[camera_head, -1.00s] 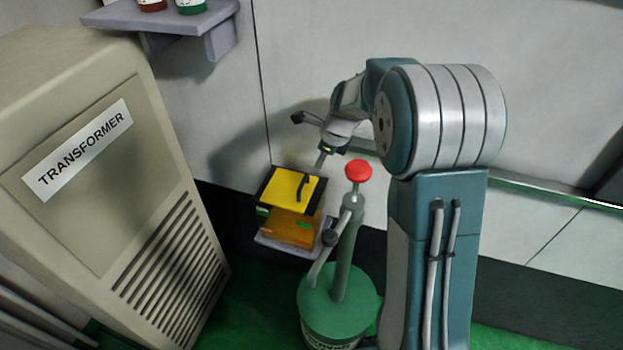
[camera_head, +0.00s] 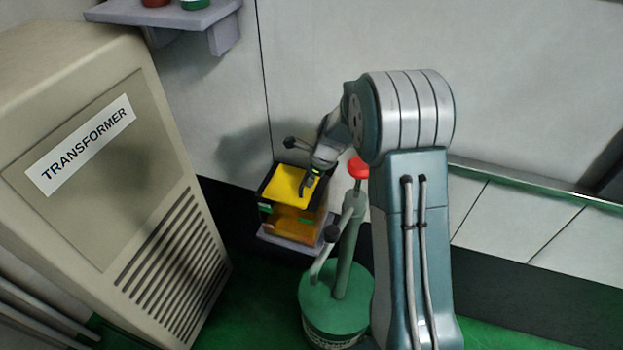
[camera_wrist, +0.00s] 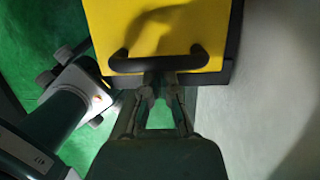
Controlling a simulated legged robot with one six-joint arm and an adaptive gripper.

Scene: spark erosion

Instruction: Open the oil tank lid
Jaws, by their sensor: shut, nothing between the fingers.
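The oil tank is a small box with a yellow lid (camera_head: 289,184) and an orange body (camera_head: 292,222), near the wall in the head view. The lid lies closed, and it fills the top of the wrist view (camera_wrist: 125,20). A black curved handle (camera_wrist: 158,63) stands on the lid near its edge. My gripper (camera_head: 307,182) is over the lid at the handle.
A green pump drum (camera_head: 336,300) with a red knob (camera_head: 358,167) stands close to the right of the tank. A beige transformer cabinet (camera_head: 150,230) is at the left. A grey shelf (camera_head: 165,14) hangs above. The pale wall (camera_head: 300,80) is behind.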

